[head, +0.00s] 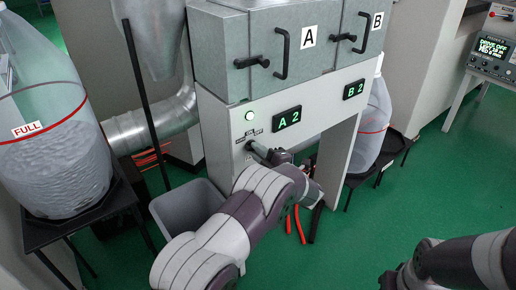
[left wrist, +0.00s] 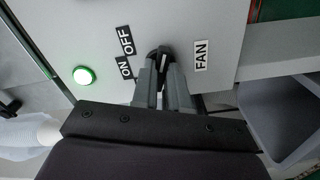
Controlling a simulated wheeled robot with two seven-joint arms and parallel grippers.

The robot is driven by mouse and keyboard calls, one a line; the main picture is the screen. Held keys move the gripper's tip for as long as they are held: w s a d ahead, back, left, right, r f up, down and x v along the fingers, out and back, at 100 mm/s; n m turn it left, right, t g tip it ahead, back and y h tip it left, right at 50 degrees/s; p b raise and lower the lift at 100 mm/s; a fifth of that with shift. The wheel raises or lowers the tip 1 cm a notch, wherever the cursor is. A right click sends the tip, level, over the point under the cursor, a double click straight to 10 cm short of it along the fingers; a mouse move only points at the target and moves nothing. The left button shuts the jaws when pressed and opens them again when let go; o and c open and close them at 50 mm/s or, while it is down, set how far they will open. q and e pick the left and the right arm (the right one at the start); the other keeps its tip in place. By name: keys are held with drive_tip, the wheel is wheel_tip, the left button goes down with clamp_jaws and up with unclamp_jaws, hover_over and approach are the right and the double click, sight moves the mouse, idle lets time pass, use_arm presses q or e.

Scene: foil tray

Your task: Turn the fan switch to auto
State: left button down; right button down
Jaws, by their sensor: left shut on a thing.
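The fan switch (left wrist: 162,51) is a small black knob on the grey front panel of the machine. In the left wrist view the FAN label (left wrist: 201,56) is on its right, and the OFF label (left wrist: 125,40) and ON label (left wrist: 125,68) are on its left. An AUTO label is not readable. My left gripper (left wrist: 160,63) is shut on the knob; its fingers cover part of it. In the head view my left gripper (head: 253,148) reaches the panel below the green lamp. My right gripper (head: 390,280) is low at the right, away from the panel, its jaws unclear.
A lit green lamp (left wrist: 84,75) is near the switch. Displays A 2 (head: 287,118) and B 2 (head: 353,89) are on the panel. A grey bin (head: 185,208) stands on the floor to the left. A large bag marked FULL (head: 45,150) stands farther left.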

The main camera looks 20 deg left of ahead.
use_arm(q)
drive_tip(key=m+p, duration=0.2)
drive_tip(key=m, duration=0.2)
drive_tip(key=shift+m, duration=0.4)
idle(0.4)
drive_tip(key=c, duration=1.1)
unclamp_jaws()
drive_tip(key=shift+c, duration=0.2)
drive_tip(key=shift+d, duration=0.1)
drive_tip(key=v, duration=1.2)
drive_tip(key=shift+s+d+p, duration=0.2)
drive_tip(key=shift+s+p, duration=0.1)
